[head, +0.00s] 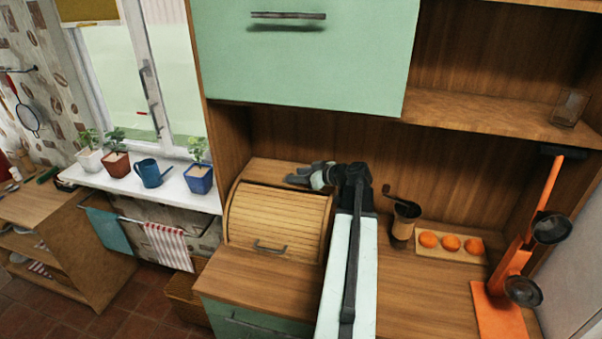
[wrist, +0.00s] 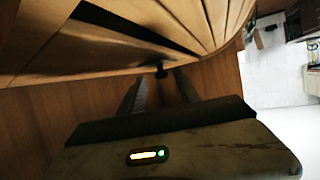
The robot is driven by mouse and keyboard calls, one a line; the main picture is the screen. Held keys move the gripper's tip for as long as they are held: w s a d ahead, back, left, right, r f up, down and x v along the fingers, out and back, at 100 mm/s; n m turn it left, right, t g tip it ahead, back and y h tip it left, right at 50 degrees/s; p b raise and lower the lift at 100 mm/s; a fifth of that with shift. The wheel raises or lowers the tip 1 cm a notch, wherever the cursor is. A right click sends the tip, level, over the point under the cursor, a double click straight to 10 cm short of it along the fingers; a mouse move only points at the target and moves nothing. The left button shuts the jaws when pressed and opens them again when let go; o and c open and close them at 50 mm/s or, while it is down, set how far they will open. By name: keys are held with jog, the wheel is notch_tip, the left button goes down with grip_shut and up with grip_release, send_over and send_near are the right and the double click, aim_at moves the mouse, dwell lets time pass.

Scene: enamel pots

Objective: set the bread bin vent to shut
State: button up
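The bread bin (head: 278,222) stands on the counter, its slatted roll front down and a dark handle low on it. My gripper (head: 298,178) is at the bin's top, right of its middle, with its fingers pointing left. In the wrist view the bin's wood (wrist: 60,50) fills the upper left, with a long dark slot across it. A small dark knob (wrist: 162,70) sticks out below the slot. My gripper (wrist: 160,92) has its two fingers apart, with the knob just beyond or between their tips; I cannot tell whether they touch it. The vent's setting is unclear.
A hand grinder (head: 403,222) and a board with oranges (head: 475,245) stand right of my arm. An orange stand (head: 510,280) is farther right. A green cabinet door (head: 310,60) hangs above. The counter before the bin is clear.

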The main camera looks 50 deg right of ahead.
jog(key=p+v, duration=0.3)
jog(key=v, duration=0.4)
jog(key=shift+s, duration=0.3)
jog(key=shift+r, duration=0.1)
